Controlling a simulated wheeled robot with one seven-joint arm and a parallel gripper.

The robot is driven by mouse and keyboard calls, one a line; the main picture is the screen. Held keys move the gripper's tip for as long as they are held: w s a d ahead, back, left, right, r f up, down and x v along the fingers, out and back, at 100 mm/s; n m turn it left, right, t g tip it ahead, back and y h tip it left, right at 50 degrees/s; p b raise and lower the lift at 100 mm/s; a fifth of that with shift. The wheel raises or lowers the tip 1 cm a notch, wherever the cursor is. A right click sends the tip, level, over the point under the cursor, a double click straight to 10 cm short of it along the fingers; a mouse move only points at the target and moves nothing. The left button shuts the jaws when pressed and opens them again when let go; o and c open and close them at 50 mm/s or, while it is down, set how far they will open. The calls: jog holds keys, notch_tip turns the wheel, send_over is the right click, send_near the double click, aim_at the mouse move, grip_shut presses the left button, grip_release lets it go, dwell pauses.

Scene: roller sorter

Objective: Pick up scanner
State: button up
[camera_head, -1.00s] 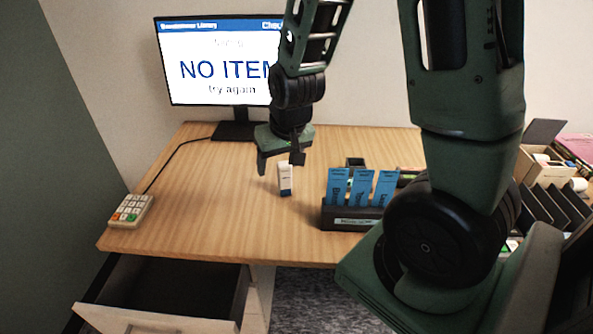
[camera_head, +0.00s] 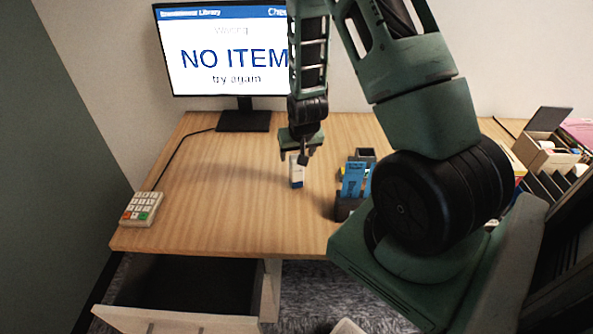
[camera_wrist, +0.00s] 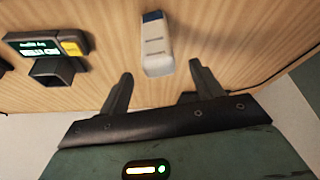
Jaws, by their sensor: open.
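A small white block with a blue end, which seems to be the scanner (camera_head: 297,174), stands on the wooden desk near its middle. In the wrist view the scanner (camera_wrist: 157,47) lies just ahead of the fingertips, lined up with the gap between them. My gripper (camera_head: 298,153) is open and empty, right above and behind the scanner in the head view. In the wrist view both fingers of my gripper (camera_wrist: 161,72) show, spread apart. No clear contact with the scanner shows. Its lower part is not clearly seen in the wrist view.
A dark box with a green screen and yellow label (camera_wrist: 47,48) stands left of the scanner in the wrist view. Blue cards (camera_head: 354,180) in a holder stand to its right in the head view. A keypad (camera_head: 141,208), monitor (camera_head: 228,60) and open drawer (camera_head: 185,285) are farther off.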

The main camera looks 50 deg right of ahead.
aim_at(297, 171)
jog(key=shift+p+x, duration=0.95)
jog(key=shift+x, duration=2.2)
jog(key=shift+s, duration=0.1)
jog(key=c, duration=1.1)
